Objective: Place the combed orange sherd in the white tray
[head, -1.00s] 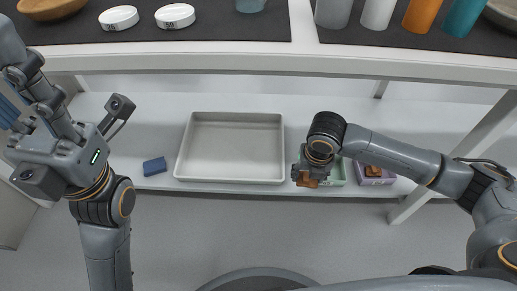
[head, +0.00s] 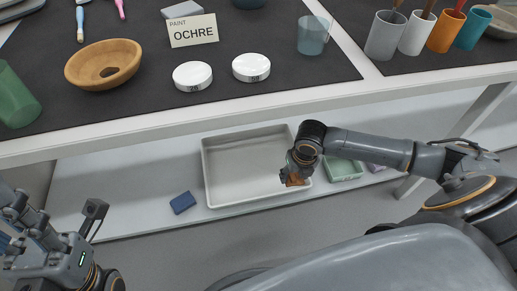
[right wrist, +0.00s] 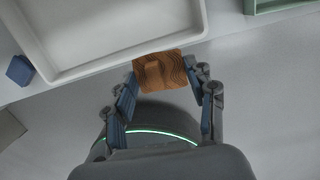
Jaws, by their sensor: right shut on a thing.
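The combed orange sherd (head: 293,179) is in my right gripper (head: 296,172), which is shut on it. In the right wrist view the sherd (right wrist: 164,71) shows curved grooves and sits between the two fingertips. The white tray (head: 207,178) stands on the low shelf and looks empty. The sherd shows at the tray's front right corner in the head view, overlapping its rim in the picture; its height above the rim is hard to tell. My left gripper (head: 62,246) is at the lower left, its fingers spread and empty, partly cut off by the frame.
A green tray (head: 343,170) stands right of the white tray, with a purple container (head: 376,167) beyond it. A dark blue block (head: 182,203) lies left of the white tray. The tabletop edge (head: 200,122) overhangs the shelf from behind.

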